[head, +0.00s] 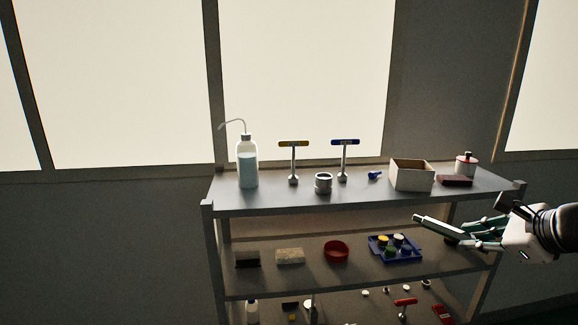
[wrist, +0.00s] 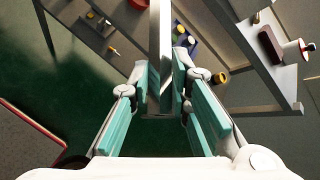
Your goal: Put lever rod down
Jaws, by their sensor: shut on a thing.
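My gripper (head: 466,236) is at the right, in front of the shelf rack in the head view. It is shut on the lever rod (head: 432,222), a pale grey bar that points left and slightly up from the fingers. In the wrist view the rod (wrist: 160,45) runs away from between the teal finger pads of my gripper (wrist: 166,95). The rod is held in the air in front of the rack, and its far end is cut off at the top of the wrist view.
The rack's top shelf (head: 285,198) holds a wash bottle (head: 247,165), two T-handled tools, a metal cup (head: 323,184), an open box (head: 412,176) and a lidded jar (head: 466,165). The middle shelf holds a red ring (head: 336,251) and a blue tray (head: 374,250). Its front has bare room.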

